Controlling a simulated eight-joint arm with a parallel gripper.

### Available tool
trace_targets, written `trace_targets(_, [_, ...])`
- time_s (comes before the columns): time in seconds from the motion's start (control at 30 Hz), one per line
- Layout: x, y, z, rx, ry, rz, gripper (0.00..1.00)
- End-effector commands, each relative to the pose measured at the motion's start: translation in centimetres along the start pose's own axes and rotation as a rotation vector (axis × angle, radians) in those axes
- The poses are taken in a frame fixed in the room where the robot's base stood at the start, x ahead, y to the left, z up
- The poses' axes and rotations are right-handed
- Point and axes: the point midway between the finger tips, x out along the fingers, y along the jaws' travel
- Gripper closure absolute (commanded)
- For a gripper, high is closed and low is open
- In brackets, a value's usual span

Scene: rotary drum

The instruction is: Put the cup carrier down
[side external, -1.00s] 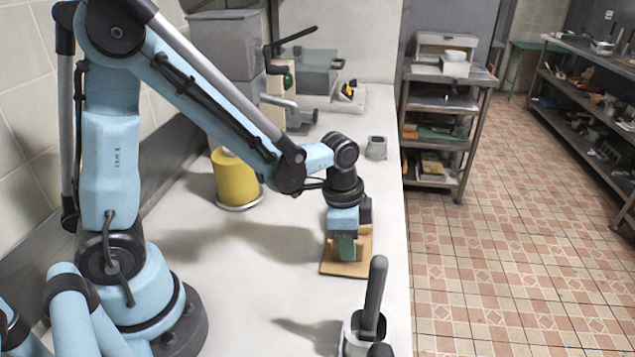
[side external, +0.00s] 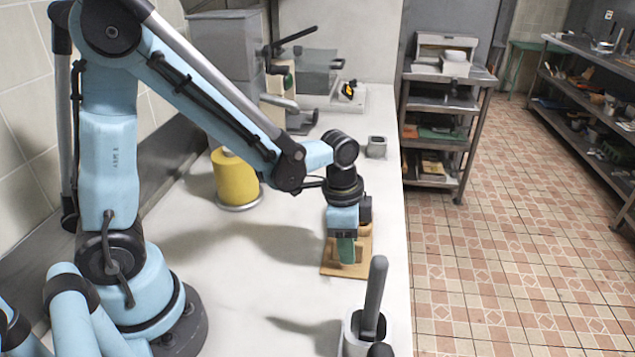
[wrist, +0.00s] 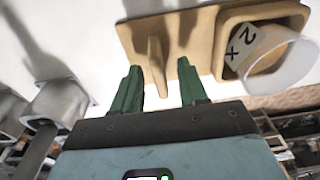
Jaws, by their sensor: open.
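The cup carrier is a tan board (side external: 330,268) lying on the white counter near its right edge, below my gripper (side external: 346,255). The wrist view shows its upright tan handle (wrist: 156,62) and a square tan socket (wrist: 222,22). A pale, see-through cup (wrist: 290,68) sits in the socket, with a white label (wrist: 243,42) marked "2" and "x". My gripper (wrist: 161,88) has green fingers spread apart, with the handle between them and a gap visible at the sides. Most of the carrier is hidden by the gripper in the side view.
A yellow cylinder (side external: 236,180) stands left of the carrier, farther back. A small grey container (side external: 376,147) stands behind it. A grey holder with a black handle (side external: 374,300) stands in front. The counter's right edge is close; the counter to the left is clear.

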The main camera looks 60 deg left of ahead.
Motion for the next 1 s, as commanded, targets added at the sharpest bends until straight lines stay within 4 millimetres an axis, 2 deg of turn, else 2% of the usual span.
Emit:
trace_targets(0.6, [-8.8, 0.1, 0.1, -0.001, 0.000, 0.000, 0.57])
trace_targets(0.8, [-10.7, 0.0, 0.1, -0.001, 0.000, 0.000, 0.57])
trace_targets(1.0, [-11.6, 0.1, 0.3, -0.025, 0.011, -0.012, 0.57])
